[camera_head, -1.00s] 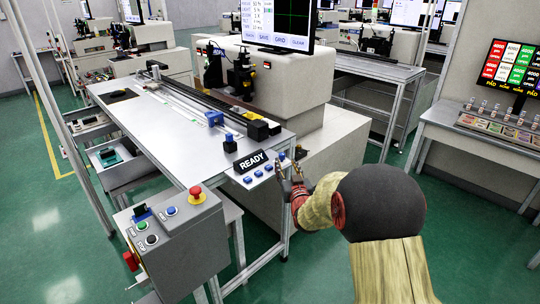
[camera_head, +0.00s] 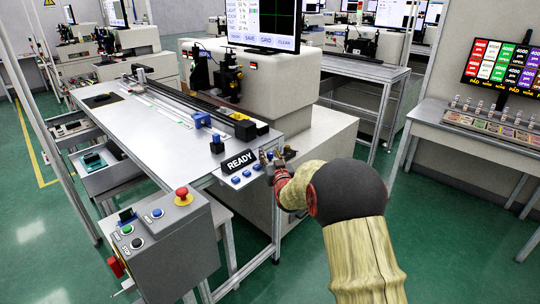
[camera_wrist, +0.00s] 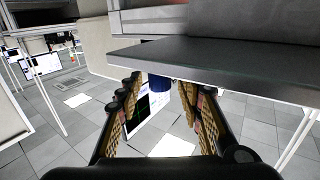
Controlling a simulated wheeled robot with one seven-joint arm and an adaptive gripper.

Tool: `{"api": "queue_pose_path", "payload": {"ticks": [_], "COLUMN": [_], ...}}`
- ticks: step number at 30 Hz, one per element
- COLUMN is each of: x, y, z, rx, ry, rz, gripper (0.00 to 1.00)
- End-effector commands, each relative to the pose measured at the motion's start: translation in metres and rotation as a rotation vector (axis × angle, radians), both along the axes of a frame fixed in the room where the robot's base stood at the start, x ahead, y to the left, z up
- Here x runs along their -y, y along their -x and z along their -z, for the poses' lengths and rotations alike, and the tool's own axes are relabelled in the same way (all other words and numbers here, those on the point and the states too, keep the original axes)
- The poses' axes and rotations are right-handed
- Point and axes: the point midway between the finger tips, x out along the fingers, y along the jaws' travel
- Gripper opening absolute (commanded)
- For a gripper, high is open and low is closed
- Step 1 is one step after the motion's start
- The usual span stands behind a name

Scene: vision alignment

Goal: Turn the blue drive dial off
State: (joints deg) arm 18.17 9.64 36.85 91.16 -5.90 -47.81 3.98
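My gripper (camera_head: 271,156) is at the front right corner of the long workbench, to the right of the black READY sign (camera_head: 239,161). In the wrist view my gripper (camera_wrist: 161,82) is open, with a finger on each side. A dark blue knob (camera_wrist: 159,84) shows between the fingertips there, under the edge of a grey slab; I cannot tell if they touch it. Three small blue controls, one a blue knob (camera_head: 246,174), line the bench's front edge below the sign. No label reads as the drive dial, so which blue control it is cannot be told.
A grey control box (camera_head: 160,235) with a red mushroom button (camera_head: 183,196) and a blue button (camera_head: 157,213) stands front left. The workbench (camera_head: 165,140) carries a rail and small blue-topped blocks. A pale machine body lies behind my gripper.

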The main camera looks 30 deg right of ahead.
Motion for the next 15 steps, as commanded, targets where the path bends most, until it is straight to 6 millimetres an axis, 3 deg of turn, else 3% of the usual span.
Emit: {"api": "queue_pose_path", "payload": {"ticks": [15], "x": [-0.0001], "y": [0.0003], "z": [0.0003], "rx": [0.000], "ry": [0.000], "rz": [0.000], "gripper": [0.10]}}
